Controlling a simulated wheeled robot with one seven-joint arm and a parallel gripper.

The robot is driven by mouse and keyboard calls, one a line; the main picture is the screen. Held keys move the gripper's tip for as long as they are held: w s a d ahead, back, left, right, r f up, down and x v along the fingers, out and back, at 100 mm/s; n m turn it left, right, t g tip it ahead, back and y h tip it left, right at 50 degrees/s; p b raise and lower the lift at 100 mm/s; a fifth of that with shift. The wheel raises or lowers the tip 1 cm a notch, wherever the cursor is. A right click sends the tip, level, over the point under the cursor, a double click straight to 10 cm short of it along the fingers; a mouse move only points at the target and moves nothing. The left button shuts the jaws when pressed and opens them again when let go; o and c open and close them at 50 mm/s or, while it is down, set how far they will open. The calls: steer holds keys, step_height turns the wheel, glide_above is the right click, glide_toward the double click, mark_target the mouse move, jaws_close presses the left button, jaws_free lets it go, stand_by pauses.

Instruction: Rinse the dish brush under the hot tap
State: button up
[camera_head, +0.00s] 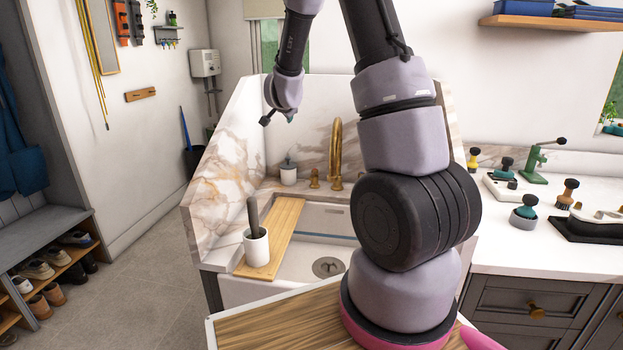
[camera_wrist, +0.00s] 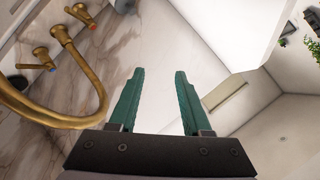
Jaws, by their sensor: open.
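A dark handle (camera_head: 253,216) stands upright in a white cup (camera_head: 256,248) on the wooden board at the sink's left. If this is the dish brush, its head is hidden in the cup. The brass tap (camera_head: 337,150) rises behind the sink (camera_head: 318,218). In the wrist view its curved spout (camera_wrist: 98,88) is at the left. One handle there has a red mark (camera_wrist: 90,25) and the other a blue mark (camera_wrist: 51,68). My gripper (camera_head: 278,117) is raised above the back left of the sink. Its green fingers (camera_wrist: 159,73) are apart, with nothing between them.
A wooden board (camera_head: 286,222) spans the sink's left side. A white lidded pot (camera_head: 288,174) stands by the tap. Marble splash walls (camera_head: 225,165) enclose the left and back. Several brushes and a green clamp-like tool (camera_head: 538,165) stand on the right counter (camera_head: 500,240).

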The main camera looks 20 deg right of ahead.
steer(key=w+d+f+m+h, duration=0.1)
steer(key=w+d+f+h, duration=0.1)
steer(key=f, duration=0.5)
steer(key=w+d+f+m+h, duration=0.1)
steer(key=w+d+f+h, duration=0.1)
steer(key=f, duration=0.4)
steer(key=n+t+h, duration=0.1)
steer(key=t+h, duration=0.1)
steer(key=h, duration=0.2)
glide_toward(315, 172)
steer(key=x, duration=0.5)
steer(key=shift+s, duration=0.1)
steer(key=shift+c, duration=0.2)
jaws_close()
